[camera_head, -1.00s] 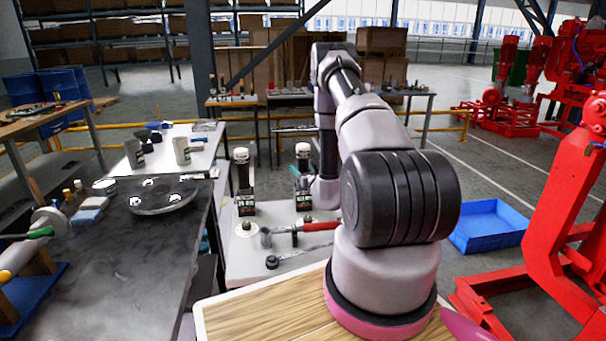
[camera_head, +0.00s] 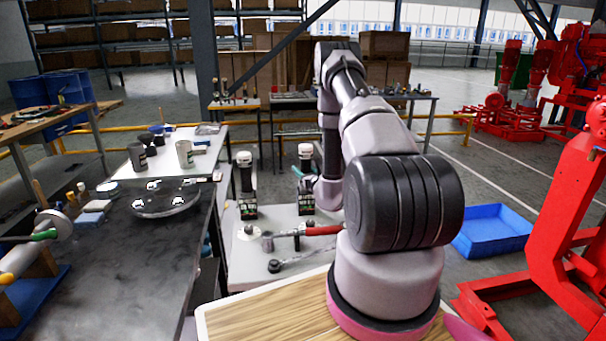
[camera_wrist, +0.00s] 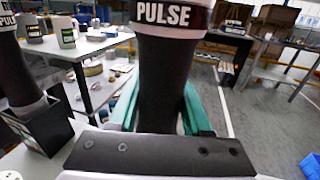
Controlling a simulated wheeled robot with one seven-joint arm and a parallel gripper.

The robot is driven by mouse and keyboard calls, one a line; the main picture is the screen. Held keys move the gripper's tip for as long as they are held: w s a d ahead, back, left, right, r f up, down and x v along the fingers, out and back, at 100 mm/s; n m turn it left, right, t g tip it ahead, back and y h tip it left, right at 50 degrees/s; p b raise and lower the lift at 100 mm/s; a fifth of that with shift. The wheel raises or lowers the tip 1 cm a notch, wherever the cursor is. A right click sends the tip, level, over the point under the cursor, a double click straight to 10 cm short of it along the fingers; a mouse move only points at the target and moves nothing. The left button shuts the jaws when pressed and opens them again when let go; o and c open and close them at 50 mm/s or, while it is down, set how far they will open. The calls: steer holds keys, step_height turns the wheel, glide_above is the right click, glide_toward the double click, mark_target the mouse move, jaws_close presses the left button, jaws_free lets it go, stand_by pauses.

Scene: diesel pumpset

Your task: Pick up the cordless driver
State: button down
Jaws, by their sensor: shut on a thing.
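A cordless driver (camera_head: 306,172) stands upright on the light bench, its dark handle topped by a white part. In the wrist view its black handle (camera_wrist: 168,75) carries a white PULSE band and runs between green fingers. My gripper (camera_wrist: 161,108) is shut on this handle, one finger on each side. The driver's lower end is hidden behind the gripper body in the wrist view. A second, similar driver (camera_head: 246,183) stands to its left, apart from my gripper; it also shows in the wrist view (camera_wrist: 14,75), set in a black holder (camera_wrist: 40,125).
A red-handled tool (camera_head: 305,230) and a dark ratchet-like tool (camera_head: 295,260) lie in front of the drivers. A dark bench (camera_head: 130,260) with a round glass-like dish (camera_head: 166,199) stands left. A blue tray (camera_head: 492,231) lies on the floor at right.

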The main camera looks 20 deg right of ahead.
step_height(320, 180, up, 17)
stand_by(0.4)
steer(key=shift+f, duration=0.1)
steer(key=c, duration=1.2)
jaws_free()
jaws_close()
